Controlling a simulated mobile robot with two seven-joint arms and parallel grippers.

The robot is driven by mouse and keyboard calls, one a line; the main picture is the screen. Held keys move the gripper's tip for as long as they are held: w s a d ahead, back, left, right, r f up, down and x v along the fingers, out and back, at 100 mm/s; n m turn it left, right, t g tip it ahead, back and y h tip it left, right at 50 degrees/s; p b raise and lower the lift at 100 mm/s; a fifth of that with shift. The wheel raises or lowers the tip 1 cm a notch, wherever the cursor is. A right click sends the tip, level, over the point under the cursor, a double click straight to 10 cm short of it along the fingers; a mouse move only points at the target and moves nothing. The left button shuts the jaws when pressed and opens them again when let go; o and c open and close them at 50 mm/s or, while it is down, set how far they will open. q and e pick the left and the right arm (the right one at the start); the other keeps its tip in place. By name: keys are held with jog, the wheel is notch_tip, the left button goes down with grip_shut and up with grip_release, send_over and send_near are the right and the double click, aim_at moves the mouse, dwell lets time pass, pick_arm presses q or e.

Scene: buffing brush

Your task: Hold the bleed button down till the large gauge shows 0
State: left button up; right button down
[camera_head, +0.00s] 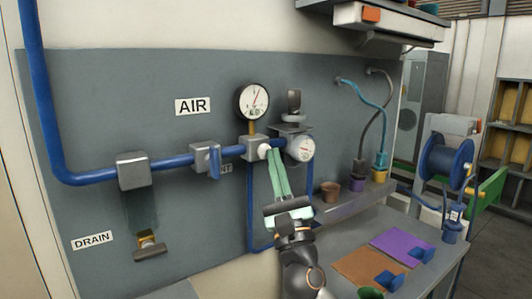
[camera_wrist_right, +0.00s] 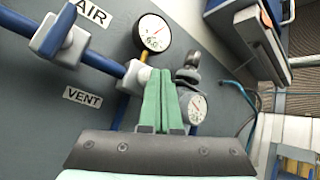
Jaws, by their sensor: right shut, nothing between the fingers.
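The large gauge (camera_head: 252,102) stands on a brass stem above the blue pipe; its red needle points up and slightly right, and its numbers are too small to read. It also shows in the wrist view (camera_wrist_right: 152,36). A pale round button (camera_head: 264,150) sits on the grey block below it. My right gripper (camera_head: 271,154) is shut and empty, its green fingertips at or very near the button; I cannot tell whether they press it. In the wrist view the fingertips (camera_wrist_right: 164,74) are beside the block (camera_wrist_right: 136,76) and partly hide the button. My left gripper is out of view.
A smaller gauge (camera_head: 300,148) with a regulator knob is close to the right of the fingers. A blue-handled valve (camera_head: 207,160) is on the pipe to the left, and a drain valve (camera_head: 149,246) hangs lower left. The bench (camera_head: 345,238) lies at right.

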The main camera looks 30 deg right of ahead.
jog(key=shift+w, duration=0.5)
dwell(1.9)
jog(key=shift+s, duration=0.15)
dwell(2.3)
jog(key=shift+s+p, duration=0.3)
jog(key=shift+s, duration=0.5)
jog(key=shift+s+d+p, duration=0.2)
jog(key=shift+s+p, duration=0.45)
jog(key=shift+s, duration=1.85)
